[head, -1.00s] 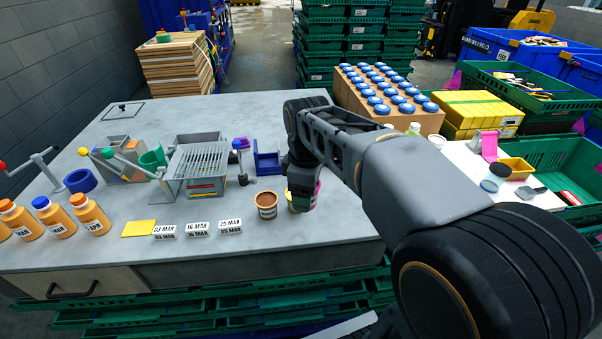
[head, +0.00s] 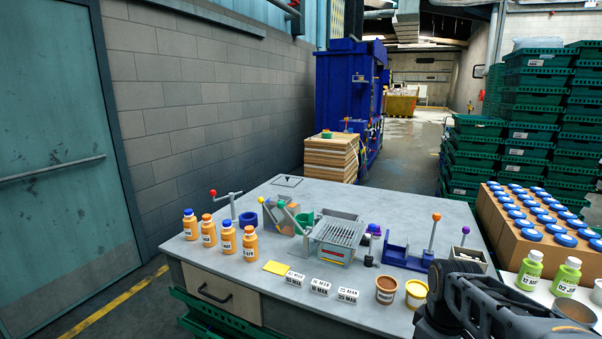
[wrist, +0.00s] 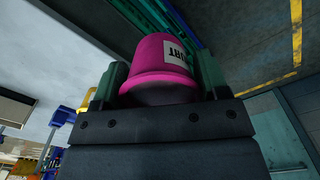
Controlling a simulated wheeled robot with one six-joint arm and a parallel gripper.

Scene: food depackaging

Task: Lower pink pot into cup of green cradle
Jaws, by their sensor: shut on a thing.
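The pink pot (wrist: 165,68), with a white printed label, is held between the green fingers of my gripper (wrist: 162,80) in the wrist view. It looks tilted there, and nothing touches its visible far end. In the head view the pot and the fingers are out of sight; only part of my arm shows at lower right. The green cradle (head: 304,221) stands on the grey table, behind and left of the grey slatted box, with a curved cup wall. The inside of its cup is mostly hidden. The pot is apart from the cradle.
On the table (head: 240,283) stand a brown-topped pot (head: 386,290), a yellow pot (head: 416,293), the slatted box (head: 338,235), a blue holder (head: 405,257), upright levers and several orange bottles (head: 228,237). White date blocks (head: 320,287) lie near the front edge. The table's left rear is fairly clear.

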